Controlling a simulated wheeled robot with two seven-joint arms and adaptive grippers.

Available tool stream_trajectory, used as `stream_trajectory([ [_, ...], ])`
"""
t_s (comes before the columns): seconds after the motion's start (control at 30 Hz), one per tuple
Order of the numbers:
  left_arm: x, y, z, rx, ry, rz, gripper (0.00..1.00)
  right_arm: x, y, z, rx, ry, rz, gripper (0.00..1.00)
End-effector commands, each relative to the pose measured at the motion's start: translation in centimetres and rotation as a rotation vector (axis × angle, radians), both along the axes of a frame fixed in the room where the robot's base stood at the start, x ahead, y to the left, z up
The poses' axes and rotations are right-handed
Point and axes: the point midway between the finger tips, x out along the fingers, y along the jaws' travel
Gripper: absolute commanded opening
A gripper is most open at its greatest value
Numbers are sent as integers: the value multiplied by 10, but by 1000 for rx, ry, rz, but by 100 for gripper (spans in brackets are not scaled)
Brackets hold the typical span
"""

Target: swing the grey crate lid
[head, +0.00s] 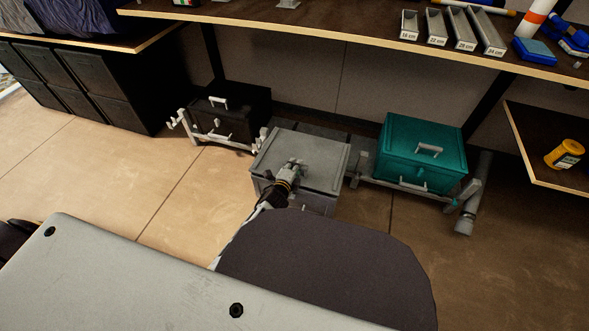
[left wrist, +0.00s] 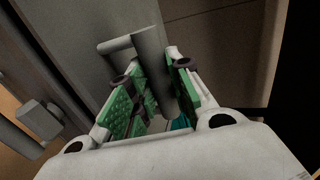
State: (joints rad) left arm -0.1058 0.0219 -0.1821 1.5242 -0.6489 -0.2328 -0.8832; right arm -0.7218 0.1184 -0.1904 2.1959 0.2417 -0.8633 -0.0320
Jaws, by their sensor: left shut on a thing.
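The grey crate (head: 320,206) stands on the floor in the middle of the head view, with its flat grey lid (head: 322,155) on top. The lid looks down or nearly so; a small gap cannot be ruled out. My left gripper (head: 291,168) reaches over the crate's front edge and is shut on the lid handle. In the left wrist view the grey bar of the lid handle (left wrist: 150,62) runs between the green finger pads of the gripper (left wrist: 153,88). The gripper hides most of the handle in the head view. My right gripper is out of view.
A black crate (head: 232,122) stands to the left and a teal crate (head: 400,149) to the right, both by grey metal racks. A wooden shelf (head: 350,28) with labelled trays overhangs behind. Open floor (head: 120,180) lies to the left.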

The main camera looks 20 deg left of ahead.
Motion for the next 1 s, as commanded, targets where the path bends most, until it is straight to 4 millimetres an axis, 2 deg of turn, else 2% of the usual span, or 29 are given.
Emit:
stream_trajectory([
  [0.53, -5, 0, -19, -1, 4, 0, 0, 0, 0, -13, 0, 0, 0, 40],
  [0.57, -5, 0, -18, -1, 3, 0, 23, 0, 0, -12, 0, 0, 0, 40],
  [0.73, -5, 0, -17, -1, 3, 0, 45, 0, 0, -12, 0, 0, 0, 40],
  [1.0, -5, 0, -17, 0, 2, 0, 46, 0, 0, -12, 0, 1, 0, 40],
])
